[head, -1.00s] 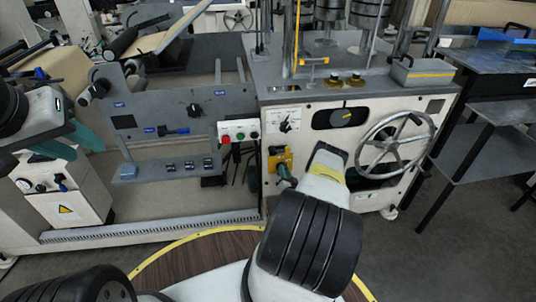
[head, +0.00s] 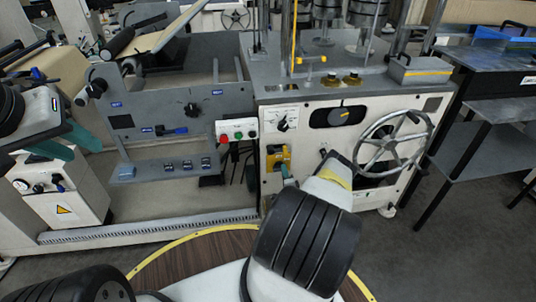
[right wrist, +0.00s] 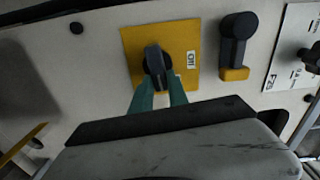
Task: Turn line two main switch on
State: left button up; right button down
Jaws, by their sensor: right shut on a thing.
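The main switch is a black rotary knob (right wrist: 155,62) on a yellow plate (right wrist: 128,45), on the cream front of the machine. An ON label (right wrist: 191,60) is at the plate's right in the right wrist view. My right gripper (right wrist: 158,86) has its green fingers shut on the knob, which stands nearly upright in that view, slightly tilted. The yellow plate also shows in the head view (head: 270,160), partly hidden by my right gripper (head: 287,172). My left gripper (head: 68,145) hangs at the far left, green fingers apart and empty.
A spoked handwheel (head: 393,140) is right of my right arm. A red and green button box (head: 237,130) is to the upper left.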

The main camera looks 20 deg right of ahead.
jog(key=shift+f+m, duration=0.15)
jog(key=shift+m, duration=0.45)
jog(key=c, duration=1.3)
grip_release()
jog(key=v, duration=0.8)
jog(key=shift+d, duration=0.1)
